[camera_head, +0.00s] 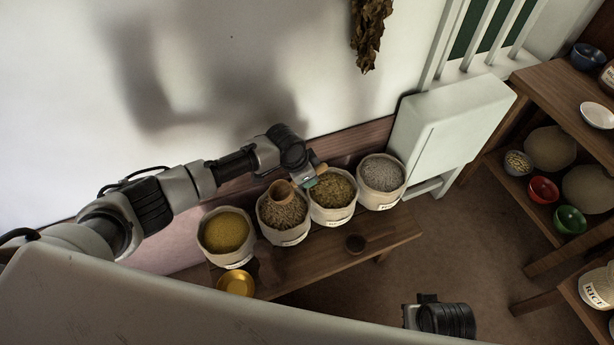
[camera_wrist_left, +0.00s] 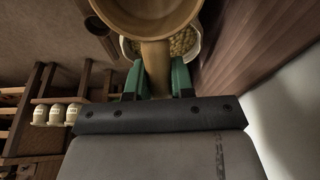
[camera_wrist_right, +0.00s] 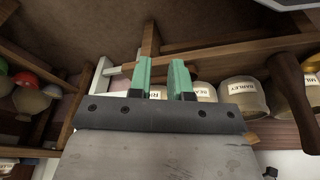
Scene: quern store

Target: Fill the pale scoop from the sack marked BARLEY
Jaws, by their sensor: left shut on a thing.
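My left gripper (camera_head: 307,183) is shut on the handle of the pale tan scoop (camera_head: 281,189). The scoop's bowl (camera_wrist_left: 150,12) fills the top of the left wrist view, cut off by the edge; I see no grain in the visible part. In the head view the bowl is over the second sack (camera_head: 272,222) from the left, holding brownish grain; I cannot tell if they touch. A sack label (camera_wrist_right: 242,88) reads BARLEY in the right wrist view; its position matches that second sack. My right gripper (camera_wrist_right: 162,80) is open and empty, away from the sacks.
Sacks of yellow (camera_head: 225,233), greenish (camera_head: 334,192) and pale grey grain (camera_head: 381,175) share the bench (camera_head: 385,233). A white cabinet (camera_head: 440,130) and shelves with bowls stand right.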

